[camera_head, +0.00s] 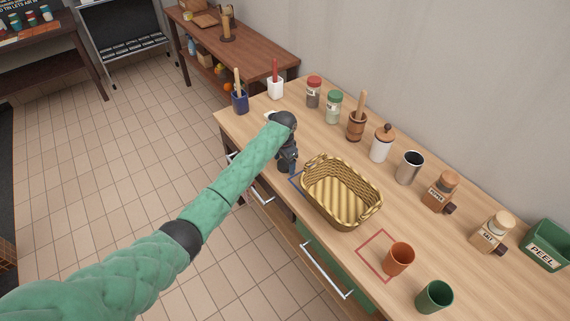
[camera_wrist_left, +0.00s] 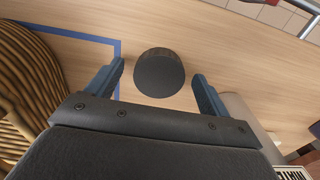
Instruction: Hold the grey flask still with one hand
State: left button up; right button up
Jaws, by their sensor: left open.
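A dark grey round top, which I take to be the grey flask (camera_wrist_left: 160,73), shows in the left wrist view, seen from above. It stands between the two fingers of my left gripper (camera_wrist_left: 157,87), with a small gap on each side. The gripper is open. In the head view my left gripper (camera_head: 288,160) points down at the counter's front edge, left of the wicker basket. I cannot make out the flask apart from the gripper there. My right gripper is in neither view.
The wicker basket (camera_head: 342,190) is close beside the gripper; its rim also fills the wrist view's left side (camera_wrist_left: 25,75). A blue outline (camera_wrist_left: 95,39) marks the counter. An orange cup (camera_head: 398,259), a green cup (camera_head: 433,297) and a steel cup (camera_head: 408,168) stand to the right.

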aim_at(284, 164)
pick_arm(q)
jog(key=shift+c, duration=0.4)
jog(key=c, duration=1)
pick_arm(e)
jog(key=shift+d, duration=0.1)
